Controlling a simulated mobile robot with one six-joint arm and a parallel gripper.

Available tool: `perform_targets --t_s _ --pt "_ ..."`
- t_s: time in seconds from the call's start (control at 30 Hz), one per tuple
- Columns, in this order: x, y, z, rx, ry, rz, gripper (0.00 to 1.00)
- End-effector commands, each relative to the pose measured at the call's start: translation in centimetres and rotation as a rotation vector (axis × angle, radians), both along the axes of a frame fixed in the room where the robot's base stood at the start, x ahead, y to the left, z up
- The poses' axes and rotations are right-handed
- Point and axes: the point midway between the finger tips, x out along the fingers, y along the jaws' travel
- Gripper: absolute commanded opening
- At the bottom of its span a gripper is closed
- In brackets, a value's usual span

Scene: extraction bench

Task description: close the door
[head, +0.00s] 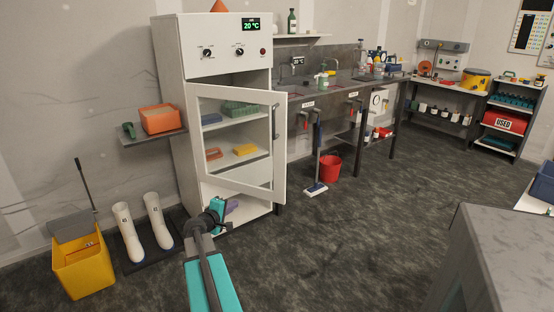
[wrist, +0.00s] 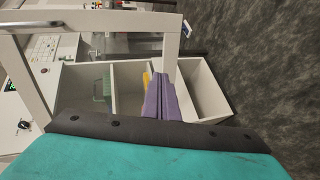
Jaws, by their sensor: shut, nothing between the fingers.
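The white cabinet (head: 230,62) has a glass door in a white frame (head: 280,150). The door stands partly open, swung out on its left side, with its free edge at the right. A handle (head: 277,121) is on that edge; it also shows at the upper left of the wrist view (wrist: 32,27). My gripper (head: 232,206) is low in front of the cabinet, near the door's bottom edge. Its purple fingers (wrist: 160,97) are shut and empty, close to the door frame (wrist: 171,45). I cannot tell if they touch it.
Inside the cabinet are shelves with a green rack (head: 239,109) and a yellow item (head: 245,149). White boots (head: 128,232) and a yellow bucket (head: 84,270) stand left. A red bucket (head: 330,168) and a floor brush (head: 315,188) are right. Open floor lies between them and a grey counter (head: 490,240).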

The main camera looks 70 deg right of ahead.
Motion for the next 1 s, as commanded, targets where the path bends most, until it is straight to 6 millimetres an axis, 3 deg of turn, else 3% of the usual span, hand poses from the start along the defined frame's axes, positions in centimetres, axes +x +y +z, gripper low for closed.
perform_targets --t_s 0.03,0.2,0.4,0.57,1.0 --pt "-1.3 -2.2 1.8 -0.047 0.009 -0.009 0.00" --pt "-5.2 -7.2 8.1 -0.187 0.063 -0.025 0.00" --pt "-8.1 -10.0 12.5 -0.278 0.112 -0.036 0.00" --pt "-8.8 -10.5 13.5 -0.297 0.125 -0.040 0.00" --pt "-8.8 -10.8 13.4 -0.295 0.124 -0.040 0.00"
